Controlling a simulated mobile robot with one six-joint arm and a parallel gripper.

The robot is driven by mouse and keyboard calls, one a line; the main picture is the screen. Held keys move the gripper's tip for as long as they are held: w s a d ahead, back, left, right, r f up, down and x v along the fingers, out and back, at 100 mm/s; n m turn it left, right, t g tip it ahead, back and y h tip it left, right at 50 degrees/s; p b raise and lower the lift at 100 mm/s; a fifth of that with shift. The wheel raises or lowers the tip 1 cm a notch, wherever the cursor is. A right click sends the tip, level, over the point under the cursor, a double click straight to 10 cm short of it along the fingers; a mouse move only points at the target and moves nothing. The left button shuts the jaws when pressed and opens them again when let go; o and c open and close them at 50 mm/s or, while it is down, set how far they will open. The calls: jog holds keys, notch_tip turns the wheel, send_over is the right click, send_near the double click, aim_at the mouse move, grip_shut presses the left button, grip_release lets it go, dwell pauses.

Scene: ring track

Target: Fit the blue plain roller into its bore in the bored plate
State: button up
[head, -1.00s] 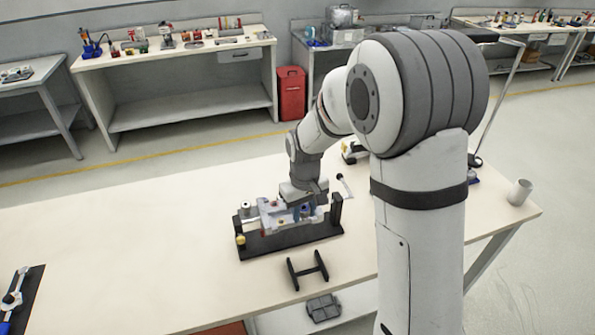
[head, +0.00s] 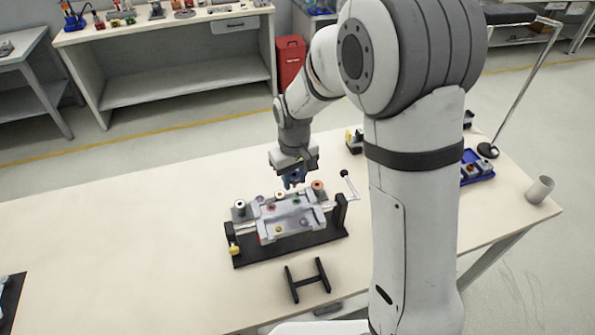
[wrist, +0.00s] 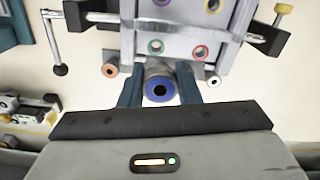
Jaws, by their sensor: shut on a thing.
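My gripper (head: 294,180) is shut on the blue plain roller (wrist: 160,90). In the wrist view the roller shows as a grey body with a blue ring and dark centre between the two fingers. In the head view the gripper is over the far edge of the bored plate (head: 270,232), and the roller appears above the plate, not in a bore. The grey plate (wrist: 181,28) is clamped in a black fixture. Its bores carry coloured rings, including a green-ringed bore (wrist: 156,46) and a red-ringed bore (wrist: 200,52). I cannot make out the blue bore clearly.
An orange-topped roller (wrist: 109,70) and a small pale one (wrist: 214,80) stand near the plate's edge. The fixture has a crank handle (head: 349,184) and a yellow knob (head: 234,250). A black H-shaped stand (head: 307,280) lies in front.

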jog(key=shift+d, duration=0.1)
jog(key=shift+w+d+f, duration=0.1)
jog(key=shift+w+d, duration=0.05)
jog(key=shift+w, duration=0.1)
jog(key=shift+f+b, duration=2.25)
jog(key=shift+f, duration=0.5)
jog(key=shift+f+b, duration=1)
jog(key=shift+b, duration=0.05)
jog(key=o, duration=1.1)
jog(key=shift+s, duration=0.15)
notch_tip(320, 180, up, 7)
jog(key=shift+r+b, duration=0.2)
jog(key=shift+b, duration=0.15)
jog(key=shift+r, duration=0.25)
